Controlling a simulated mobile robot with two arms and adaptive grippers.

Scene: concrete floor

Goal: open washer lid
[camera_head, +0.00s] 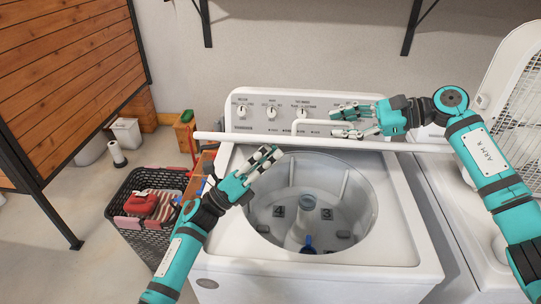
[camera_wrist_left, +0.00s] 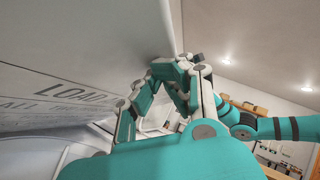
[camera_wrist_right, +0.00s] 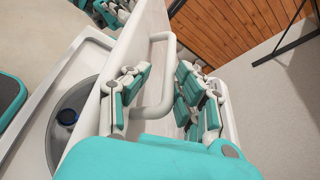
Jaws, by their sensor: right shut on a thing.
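The white washer (camera_head: 232,260) stands in front of me with its round tub (camera_head: 330,200) in plain sight. Its lid (camera_head: 240,137) is raised and shows nearly edge-on in the head view, in front of the control panel. The lid's underside (camera_wrist_left: 60,60) carries printed text in the left wrist view. A white bar handle (camera_head: 312,122) sticks out from the lid. My right gripper (camera_head: 350,122) is shut on this handle (camera_wrist_right: 160,85). My left gripper (camera_head: 270,157) is over the tub's left rim, near the lid's underside. Its fingertips lie close together; their exact gap is unclear.
A dark laundry basket (camera_head: 155,230) with red and striped cloth stands left of the washer. A second white machine (camera_head: 445,200) stands on the right, with a white fan (camera_head: 520,110) above it. The control panel (camera_head: 255,105) is behind the lid. Shelf brackets (camera_head: 412,25) are on the wall.

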